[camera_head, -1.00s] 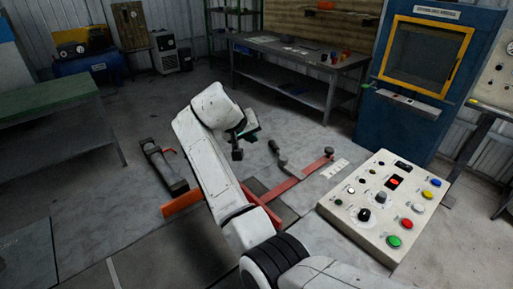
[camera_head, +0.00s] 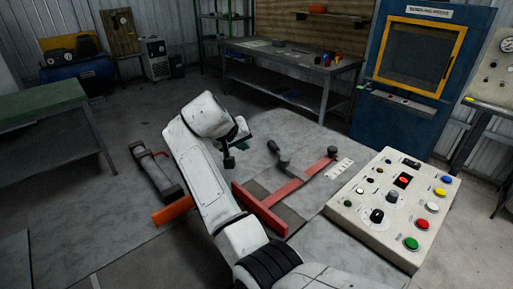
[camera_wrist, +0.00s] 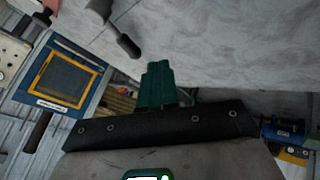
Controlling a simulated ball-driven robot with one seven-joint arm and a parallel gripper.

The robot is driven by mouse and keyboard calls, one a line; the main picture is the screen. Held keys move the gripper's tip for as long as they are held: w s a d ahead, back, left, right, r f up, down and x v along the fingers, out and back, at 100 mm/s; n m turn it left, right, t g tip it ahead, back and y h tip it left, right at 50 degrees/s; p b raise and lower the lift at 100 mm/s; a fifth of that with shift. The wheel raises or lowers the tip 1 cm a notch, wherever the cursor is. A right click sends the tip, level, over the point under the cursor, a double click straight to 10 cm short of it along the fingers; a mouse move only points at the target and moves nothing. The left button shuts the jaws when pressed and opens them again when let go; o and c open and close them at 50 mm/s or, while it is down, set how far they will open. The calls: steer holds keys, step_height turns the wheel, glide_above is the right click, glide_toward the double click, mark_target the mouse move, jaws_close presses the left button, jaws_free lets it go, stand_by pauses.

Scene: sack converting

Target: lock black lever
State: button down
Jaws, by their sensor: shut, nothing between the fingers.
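A lever with a dark knob and grey arm (camera_head: 280,156) stands on the light grey worktop, right of my gripper, in the head view. A red bar (camera_head: 300,178) beside it ends in another dark round knob (camera_head: 333,151). A long dark handle-like part (camera_head: 158,174) lies to the left. Which of these is the black lever I cannot tell for sure. My gripper (camera_head: 239,143) is above the worktop, apart from the levers. In the wrist view its green fingers (camera_wrist: 157,82) are together and empty. A dark-knobbed lever (camera_wrist: 128,45) shows beyond them, up and left.
A beige control box (camera_head: 385,215) with coloured buttons sits to the right. An orange bar end (camera_head: 172,214) sticks out left of my arm. A blue cabinet (camera_head: 415,125) and a metal bench (camera_head: 275,73) stand behind. Worktop space around the gripper is clear.

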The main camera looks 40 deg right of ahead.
steer(key=b+x, duration=0.8)
steer(key=x, duration=0.1)
steer(key=shift+d+f+b, duration=0.1)
steer(key=shift+f+b, duration=0.3)
steer(key=shift+f, duration=0.05)
steer(key=d, duration=0.3)
steer(key=shift+s+r, duration=0.4)
steer(key=shift+s+d+r, duration=0.15)
steer(key=shift+d, duration=0.35)
